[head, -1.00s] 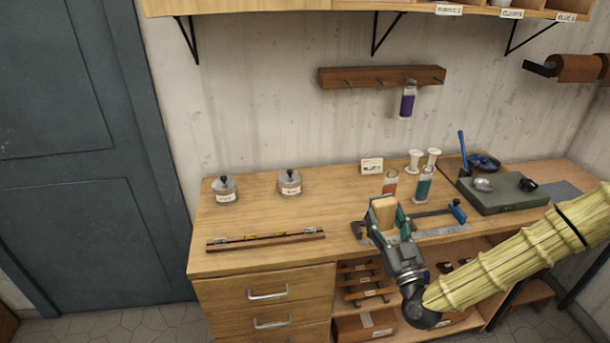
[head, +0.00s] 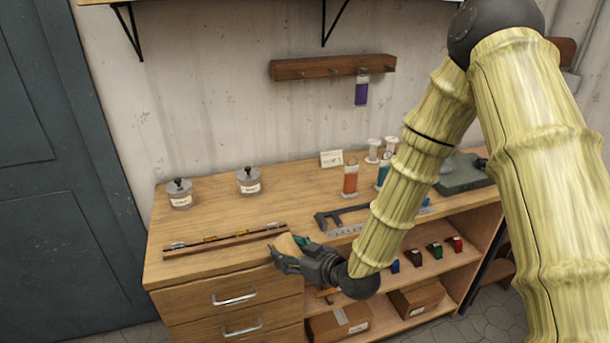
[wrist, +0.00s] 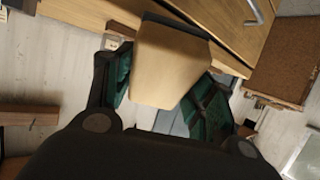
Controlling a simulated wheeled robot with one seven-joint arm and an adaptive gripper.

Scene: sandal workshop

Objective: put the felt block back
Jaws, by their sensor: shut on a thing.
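The felt block (wrist: 170,62) is a tan block with a dark layer along one end. My gripper (wrist: 160,85) is shut on it, with a green-padded finger on either side in the wrist view. In the head view my gripper (head: 288,246) holds the block (head: 286,245) at the bench's front edge, above the drawers and just in front of the long wooden rack. The block's lower side is hidden by the fingers there.
The long wooden rack (head: 226,240) lies on the workbench (head: 200,219) at left. Two lidded jars (head: 180,198) stand behind it. A clamp (head: 345,214), an orange bottle (head: 350,181) and a teal bottle stand to the right.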

